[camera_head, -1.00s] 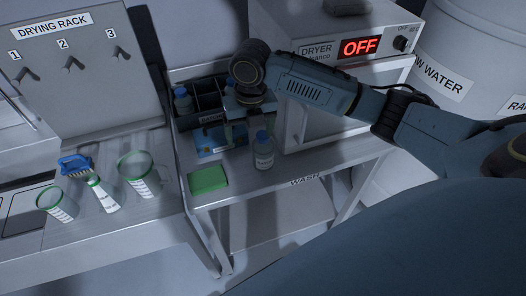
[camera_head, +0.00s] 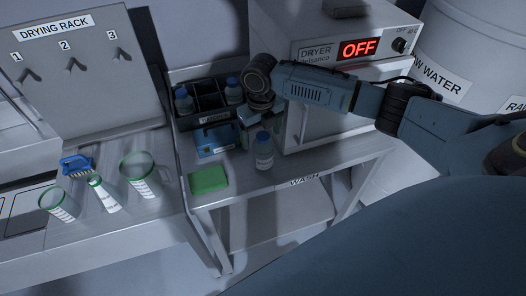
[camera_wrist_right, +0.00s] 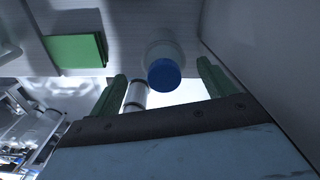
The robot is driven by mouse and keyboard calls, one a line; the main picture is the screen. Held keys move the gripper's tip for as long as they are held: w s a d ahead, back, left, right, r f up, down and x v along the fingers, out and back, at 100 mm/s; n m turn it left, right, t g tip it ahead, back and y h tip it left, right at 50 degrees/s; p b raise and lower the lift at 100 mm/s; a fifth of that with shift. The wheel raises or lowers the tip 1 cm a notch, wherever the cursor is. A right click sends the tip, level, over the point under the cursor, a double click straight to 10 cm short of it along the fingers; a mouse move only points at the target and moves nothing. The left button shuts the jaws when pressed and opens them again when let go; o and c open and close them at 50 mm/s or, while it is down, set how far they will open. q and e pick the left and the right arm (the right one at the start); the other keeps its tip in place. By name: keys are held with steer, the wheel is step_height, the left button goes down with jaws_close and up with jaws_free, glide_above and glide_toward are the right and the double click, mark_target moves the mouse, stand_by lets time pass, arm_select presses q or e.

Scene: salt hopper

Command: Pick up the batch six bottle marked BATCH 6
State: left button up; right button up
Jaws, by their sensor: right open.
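A clear bottle with a blue cap (camera_head: 264,152) stands upright on the grey bench, in front of the dryer. Its label is too small to read. My right gripper (camera_head: 260,124) is just behind and above it, pointing down. In the right wrist view the blue-capped bottle (camera_wrist_right: 163,74) shows between and just beyond the two open green fingers (camera_wrist_right: 163,86), with nothing visibly gripped. Two more blue-capped bottles, one at left (camera_head: 183,101) and one at right (camera_head: 234,90), stand in the dark divided crate (camera_head: 212,117). My left gripper is out of view.
A green block (camera_head: 208,180) lies left of the bottle, with a blue box (camera_head: 216,142) behind it. The dryer (camera_head: 325,110), reading OFF, stands close on the right. Green-rimmed beakers (camera_head: 140,177) and a blue brush (camera_head: 76,164) are on the left counter.

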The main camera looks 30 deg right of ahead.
mark_target(263, 151)
steer(key=f, duration=0.4)
steer(key=shift+d, duration=0.25)
steer(key=c, duration=1.2)
steer(key=shift+r, duration=0.15)
steer(key=shift+c, duration=0.2)
